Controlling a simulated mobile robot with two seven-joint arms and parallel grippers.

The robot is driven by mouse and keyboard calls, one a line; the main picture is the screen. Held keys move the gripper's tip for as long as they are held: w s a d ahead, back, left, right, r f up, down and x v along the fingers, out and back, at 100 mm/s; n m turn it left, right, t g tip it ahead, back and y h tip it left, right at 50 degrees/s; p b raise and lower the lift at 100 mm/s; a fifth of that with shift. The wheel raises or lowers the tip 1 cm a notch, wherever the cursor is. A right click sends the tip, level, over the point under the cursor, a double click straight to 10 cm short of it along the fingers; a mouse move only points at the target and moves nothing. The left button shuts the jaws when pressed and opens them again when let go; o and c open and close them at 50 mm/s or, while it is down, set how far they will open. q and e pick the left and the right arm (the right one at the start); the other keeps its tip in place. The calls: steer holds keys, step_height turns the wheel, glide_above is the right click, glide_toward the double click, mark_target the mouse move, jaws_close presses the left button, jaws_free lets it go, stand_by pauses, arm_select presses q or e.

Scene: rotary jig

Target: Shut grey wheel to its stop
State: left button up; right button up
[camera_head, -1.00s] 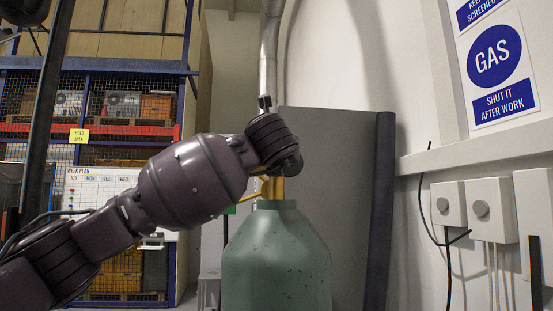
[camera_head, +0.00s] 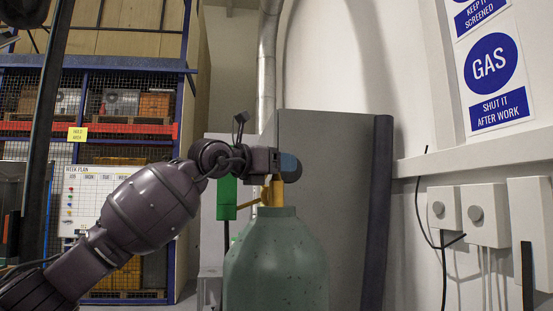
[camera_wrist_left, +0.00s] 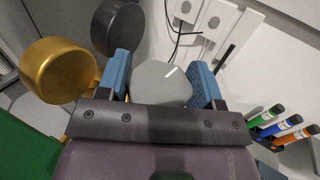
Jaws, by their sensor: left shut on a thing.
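The grey wheel (camera_wrist_left: 162,82) sits between the blue finger pads of my left gripper (camera_wrist_left: 160,88) in the left wrist view, and the gripper is shut on it. In the head view, my left gripper (camera_head: 288,166) comes in from the left, at the top of the brass valve (camera_head: 272,195). The wheel is hidden behind the fingers there. The valve stands on a green gas bottle (camera_head: 276,262). My right gripper is not in view.
A green box (camera_head: 226,197) hangs left of the valve. A gold round part (camera_wrist_left: 58,70) and a dark round part (camera_wrist_left: 118,28) lie close to the left finger. A grey panel (camera_head: 335,200) stands behind the bottle. Wall boxes (camera_head: 487,212) are at right.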

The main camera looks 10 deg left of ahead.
arm_select(q)
steer(key=shift+r+m+g+h+p, duration=0.2)
steer(key=shift+m+g+h+p, duration=0.15)
steer(key=shift+m+g+h, duration=0.95)
steer(key=shift+g+h, duration=0.1)
steer(key=shift+h, duration=0.1)
steer(key=shift+f+m+g+h+p, duration=0.15)
steer(key=shift+m+g+h+p, duration=0.25)
steer(key=shift+m+g+h, duration=1.2)
steer(key=shift+m+g, duration=0.4)
steer(key=shift+g, duration=1)
steer(key=shift+f, duration=0.1)
steer(key=o, duration=0.9)
steer(key=shift+o, duration=0.2)
steer(key=shift+s, duration=0.1)
